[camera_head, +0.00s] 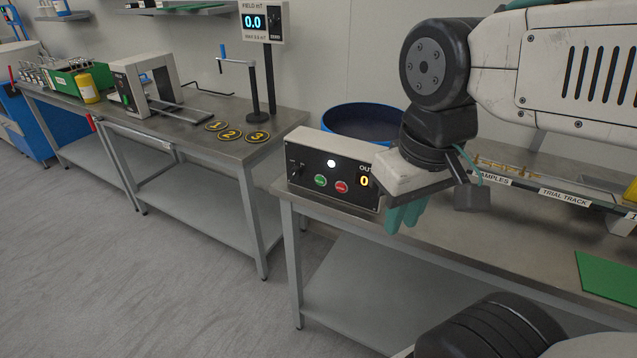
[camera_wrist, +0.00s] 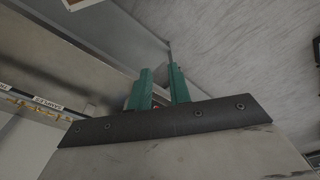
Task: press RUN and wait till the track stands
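A control box (camera_head: 308,163) stands at the left end of the right bench. Its front has a green button (camera_head: 320,181), a red button (camera_head: 341,186), a pale round lamp (camera_head: 331,163) and a display (camera_head: 364,181) reading 0 under "OUT". The button lettering is too small to read. My gripper (camera_head: 402,222) hangs at the bench's front edge, right of the box and apart from both buttons. In the wrist view, its two green fingers (camera_wrist: 161,70) have a narrow empty gap between them. The track rail (camera_head: 540,191), labelled "TRIAL TRACK", is partly hidden behind my arm.
A "SAMPLES" label (camera_head: 492,179) and a green mat (camera_head: 608,277) are on the right bench. A blue round bin (camera_head: 362,122) stands behind the box. The left bench (camera_head: 285,125) carries numbered discs (camera_head: 229,133) and a field meter (camera_head: 263,22) reading 0.0. Floor is free in front.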

